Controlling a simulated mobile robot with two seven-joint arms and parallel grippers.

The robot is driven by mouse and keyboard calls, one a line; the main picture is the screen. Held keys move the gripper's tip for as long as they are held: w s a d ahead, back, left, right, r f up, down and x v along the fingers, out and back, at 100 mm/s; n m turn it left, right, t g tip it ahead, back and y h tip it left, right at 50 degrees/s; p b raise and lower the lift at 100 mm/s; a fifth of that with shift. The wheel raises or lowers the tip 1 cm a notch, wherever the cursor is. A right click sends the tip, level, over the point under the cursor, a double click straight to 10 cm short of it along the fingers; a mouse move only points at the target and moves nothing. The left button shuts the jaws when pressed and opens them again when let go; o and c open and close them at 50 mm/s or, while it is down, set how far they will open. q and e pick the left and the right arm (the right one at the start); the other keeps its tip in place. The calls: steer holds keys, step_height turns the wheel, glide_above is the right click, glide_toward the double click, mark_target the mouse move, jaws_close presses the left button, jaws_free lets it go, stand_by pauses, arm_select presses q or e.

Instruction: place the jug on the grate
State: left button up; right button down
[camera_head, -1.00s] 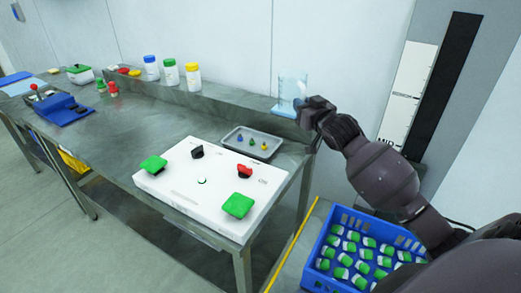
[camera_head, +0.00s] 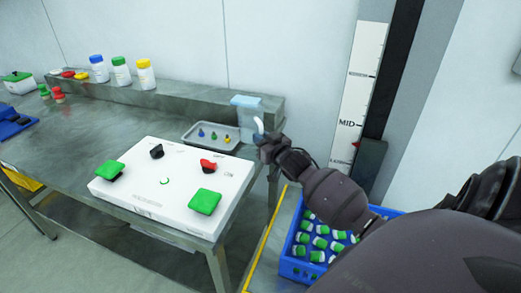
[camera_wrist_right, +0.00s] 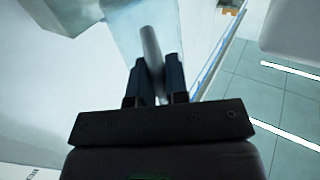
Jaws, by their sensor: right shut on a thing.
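The jug (camera_head: 249,120) is a clear pale-blue vessel with a handle on its right side. It is upright in the head view, in front of the raised ledge and right of the grey tray. My right gripper (camera_head: 264,136) is shut on its handle. In the right wrist view, the handle (camera_wrist_right: 151,48) lies between the two dark fingers (camera_wrist_right: 155,80), with the jug body (camera_wrist_right: 118,25) behind it. I cannot tell whether the jug's base touches the table. I cannot make out a grate. My left gripper is not in view.
A grey tray (camera_head: 190,141) with small coloured pegs lies close left of the jug. A white panel (camera_head: 130,188) with green and red knobs is nearer. Several bottles (camera_head: 121,72) stand on the ledge. A blue crate (camera_head: 292,268) of green-and-white containers stands below the arm.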

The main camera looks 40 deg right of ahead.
steer(key=shift+f+b, duration=0.3)
steer(key=shift+f, duration=1.7)
steer(key=shift+f, duration=0.15)
steer(key=c, duration=1.1)
jaws_free()
